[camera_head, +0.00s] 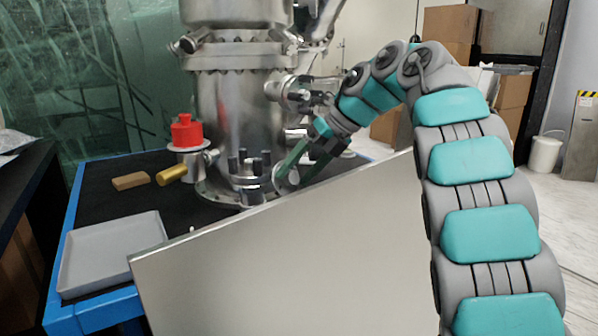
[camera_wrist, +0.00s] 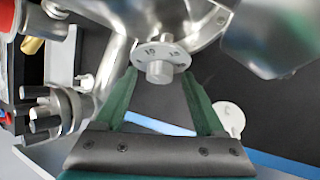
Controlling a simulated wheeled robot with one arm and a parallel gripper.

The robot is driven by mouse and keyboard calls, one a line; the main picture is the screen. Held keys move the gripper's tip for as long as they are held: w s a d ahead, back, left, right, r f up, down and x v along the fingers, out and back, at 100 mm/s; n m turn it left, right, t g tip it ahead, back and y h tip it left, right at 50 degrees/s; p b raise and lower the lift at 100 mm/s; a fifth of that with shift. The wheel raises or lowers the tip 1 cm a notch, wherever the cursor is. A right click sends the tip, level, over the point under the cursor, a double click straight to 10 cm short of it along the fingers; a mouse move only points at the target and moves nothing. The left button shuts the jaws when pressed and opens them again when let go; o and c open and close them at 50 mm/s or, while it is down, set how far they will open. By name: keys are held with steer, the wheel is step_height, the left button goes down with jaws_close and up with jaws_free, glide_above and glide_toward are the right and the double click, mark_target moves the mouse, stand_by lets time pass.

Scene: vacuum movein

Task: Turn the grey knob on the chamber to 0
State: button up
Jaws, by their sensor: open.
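The chamber (camera_head: 228,110) is a tall shiny metal vessel standing on the black table top. The grey knob (camera_wrist: 159,71) sticks out of a round white dial (camera_wrist: 166,51) with printed numbers, in the upper middle of the wrist view. The numbers are too small to read surely. My gripper (camera_wrist: 157,85) is open, with one green finger on each side of the knob. No finger clearly touches it. In the head view my gripper (camera_head: 283,178) reaches down at the chamber's lower right, by a pale round disc (camera_head: 286,178).
A port with several black posts (camera_head: 249,170) stands left of my gripper. A red-topped part (camera_head: 187,132), a brass cylinder (camera_head: 171,174), a wooden block (camera_head: 130,181) and a grey tray (camera_head: 112,254) are further left. A large pale panel (camera_head: 290,260) fills the front.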

steer(key=w+p+v, duration=0.1)
steer(key=p+v, duration=0.3)
steer(key=v, duration=0.3)
steer(key=shift+s+d+r, duration=0.25)
steer(key=shift+s+r, duration=0.1)
steer(key=shift+s, duration=0.15)
steer(key=shift+d, duration=0.2)
